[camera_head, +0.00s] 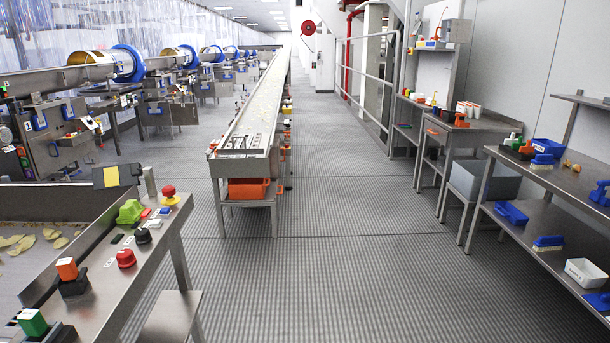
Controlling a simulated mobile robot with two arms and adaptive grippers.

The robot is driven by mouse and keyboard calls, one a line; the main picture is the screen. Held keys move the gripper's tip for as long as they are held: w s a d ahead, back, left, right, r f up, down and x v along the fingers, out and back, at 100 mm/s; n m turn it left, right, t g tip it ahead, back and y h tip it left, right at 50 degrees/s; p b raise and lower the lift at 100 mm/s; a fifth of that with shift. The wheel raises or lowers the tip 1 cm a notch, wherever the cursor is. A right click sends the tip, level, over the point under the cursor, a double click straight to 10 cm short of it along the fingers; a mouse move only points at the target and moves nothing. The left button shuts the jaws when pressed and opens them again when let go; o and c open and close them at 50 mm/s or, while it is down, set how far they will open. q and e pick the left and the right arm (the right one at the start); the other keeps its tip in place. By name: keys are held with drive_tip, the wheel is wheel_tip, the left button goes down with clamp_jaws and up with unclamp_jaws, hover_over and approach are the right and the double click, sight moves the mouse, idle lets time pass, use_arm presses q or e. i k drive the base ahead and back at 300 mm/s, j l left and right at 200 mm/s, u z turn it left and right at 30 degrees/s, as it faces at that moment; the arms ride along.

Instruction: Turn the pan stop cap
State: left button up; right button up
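A control panel (107,293) slopes along the near left. A red mushroom-shaped cap (168,190) on a yellow base stands at its far end. A red round knob (126,258) and a black round knob (142,236) sit nearer, beside a lime-green block-shaped part (130,212). An orange block (67,268) and a green block (31,322) stand on dark bases at the near end. No readable label shows which of these is the pan stop cap. Neither of my grippers is in view.
A long conveyor (251,119) runs away in the middle. A metal shelf table (556,184) with blue brushes and a white tray (587,273) stands at the right. The grey floor (330,260) between is clear. Blue-rimmed drums (128,63) line the back left.

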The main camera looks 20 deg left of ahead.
sight(168, 191)
drive_tip(key=i+u, duration=0.3)
drive_tip(key=u, duration=0.2)
drive_tip(key=i+u, duration=0.35)
drive_tip(key=u, duration=0.15)
drive_tip(key=i+l+u, duration=0.2)
drive_tip(key=u, duration=0.3)
drive_tip(key=i+l+u, duration=0.3)
drive_tip(key=u, duration=0.2)
drive_tip(key=i, duration=0.05)
